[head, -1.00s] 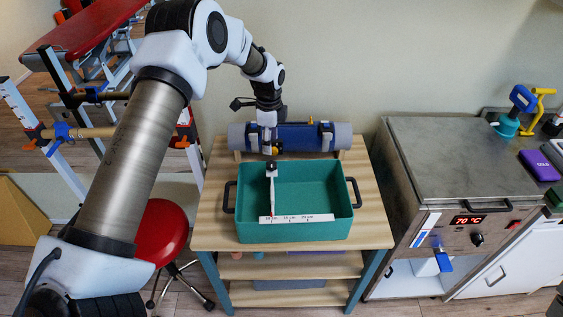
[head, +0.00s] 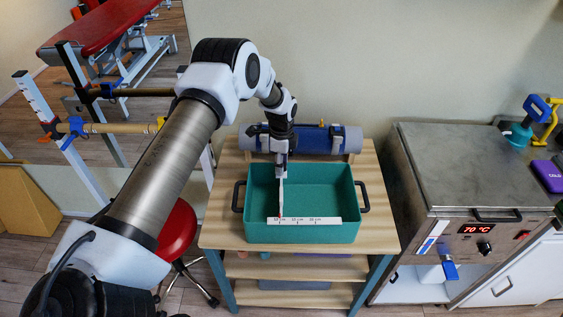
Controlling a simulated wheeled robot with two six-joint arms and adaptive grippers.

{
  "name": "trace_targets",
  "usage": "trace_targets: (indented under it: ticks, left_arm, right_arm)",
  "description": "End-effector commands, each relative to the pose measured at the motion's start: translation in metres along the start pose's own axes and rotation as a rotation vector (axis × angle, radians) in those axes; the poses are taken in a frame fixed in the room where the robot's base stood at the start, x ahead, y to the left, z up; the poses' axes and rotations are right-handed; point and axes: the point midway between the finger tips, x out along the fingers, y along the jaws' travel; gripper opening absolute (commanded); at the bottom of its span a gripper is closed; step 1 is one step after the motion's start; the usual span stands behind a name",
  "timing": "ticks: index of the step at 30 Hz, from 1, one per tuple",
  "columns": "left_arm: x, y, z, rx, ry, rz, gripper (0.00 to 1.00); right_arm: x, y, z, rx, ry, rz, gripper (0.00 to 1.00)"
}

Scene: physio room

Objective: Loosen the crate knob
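The teal crate (head: 330,231) stands on the wooden cart top, with a black handle at each side. A white upright arm (head: 281,195) stands at its left part, above a white scale strip (head: 304,220) along the front. The knob does not show; my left gripper covers the spot at the top of the white arm. My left gripper (head: 282,163) points down there, at the crate's back edge. Its fingers are small and dark, so I cannot tell whether they touch or grip the knob. My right gripper is out of view.
A rolled grey-blue mat (head: 310,139) lies behind the crate, close to my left gripper. The wooden cart top (head: 384,213) is bare right of the crate. A steel heater cabinet (head: 465,160) stands to the right. A red stool (head: 177,232) stands left of the cart.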

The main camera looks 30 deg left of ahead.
Motion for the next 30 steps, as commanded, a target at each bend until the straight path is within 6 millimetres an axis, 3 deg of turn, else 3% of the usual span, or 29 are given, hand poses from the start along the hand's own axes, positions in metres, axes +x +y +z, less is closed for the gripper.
trace_targets:
  ticks: [1, 2, 17, 30]
  left_arm:
    - [0.0, 0.0, 0.0, 0.0, 0.0, 0.0, 0.12]
    - [0.0, 0.0, 0.0, 0.0, 0.0, 0.0, 0.01]
    - [0.001, 0.0, 0.0, -0.064, 0.0, 0.0, 0.01]
    - [0.001, 0.0, 0.0, -0.394, 0.0, -0.001, 0.01]
  right_arm:
    - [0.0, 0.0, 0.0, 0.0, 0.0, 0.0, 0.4]
    - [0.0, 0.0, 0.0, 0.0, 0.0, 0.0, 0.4]
    - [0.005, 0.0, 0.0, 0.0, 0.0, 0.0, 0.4]
    - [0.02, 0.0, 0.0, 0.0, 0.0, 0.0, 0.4]
